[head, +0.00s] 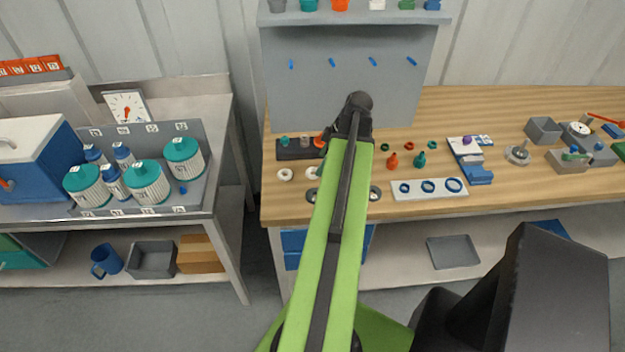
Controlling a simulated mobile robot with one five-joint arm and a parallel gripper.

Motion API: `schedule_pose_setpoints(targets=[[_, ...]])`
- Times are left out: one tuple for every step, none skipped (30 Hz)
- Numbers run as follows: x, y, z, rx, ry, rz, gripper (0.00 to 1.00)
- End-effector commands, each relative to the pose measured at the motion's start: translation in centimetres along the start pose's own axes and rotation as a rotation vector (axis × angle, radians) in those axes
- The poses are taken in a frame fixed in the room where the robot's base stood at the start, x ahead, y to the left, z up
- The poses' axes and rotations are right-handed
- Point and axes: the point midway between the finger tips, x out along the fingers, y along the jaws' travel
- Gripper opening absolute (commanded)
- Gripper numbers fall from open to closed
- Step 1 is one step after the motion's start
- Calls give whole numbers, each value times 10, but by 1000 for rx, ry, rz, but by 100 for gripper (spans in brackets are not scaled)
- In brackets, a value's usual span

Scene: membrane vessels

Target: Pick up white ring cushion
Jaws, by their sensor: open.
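A small white ring (285,174) lies on the wooden bench near its front left edge. A second whitish ring (312,172) lies just right of it, close to my arm. I cannot tell for sure which of them is the ring cushion. My gripper (324,148) is at the far end of my green arm, above the bench, behind and to the right of the white rings. It is apart from the left ring. Its fingers are small and partly hidden by the arm, and it appears open with nothing seen in it.
A dark tray (293,153) with small coloured parts lies behind the rings. A white plate with blue rings (429,189) lies right of my arm. A grey upright panel (350,95) stands behind. The left bench (222,110) carries teal-lidded vessels (147,183).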

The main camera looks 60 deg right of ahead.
Motion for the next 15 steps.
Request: schedule_pose_setpoints(targets=[[7, 0, 0, -1, 0, 0, 71], [11, 0, 0, -1, 0, 0, 71], [18, 1, 0, -1, 0, -1, 71], [24, 1, 0, -1, 0, -1, 71], [30, 1, -1, -1, 0, -1, 71], [38, 2, -2, -1, 0, -1, 71], [43, 2, -1, -1, 0, -1, 71], [47, 2, -1, -1, 0, -1, 71], [51, 2, -2, -1, 0, -1, 71], [53, 2, -2, 0, 0, -1, 71], [53, 2, -3, 0, 0, -1, 71], [52, 2, -4, 0, 0, 0, 71], [51, 2, -4, 0, 0, 0, 71], [50, 2, -4, 1, 0, 0, 71], [50, 2, -4, 1, 0, 0, 71]])
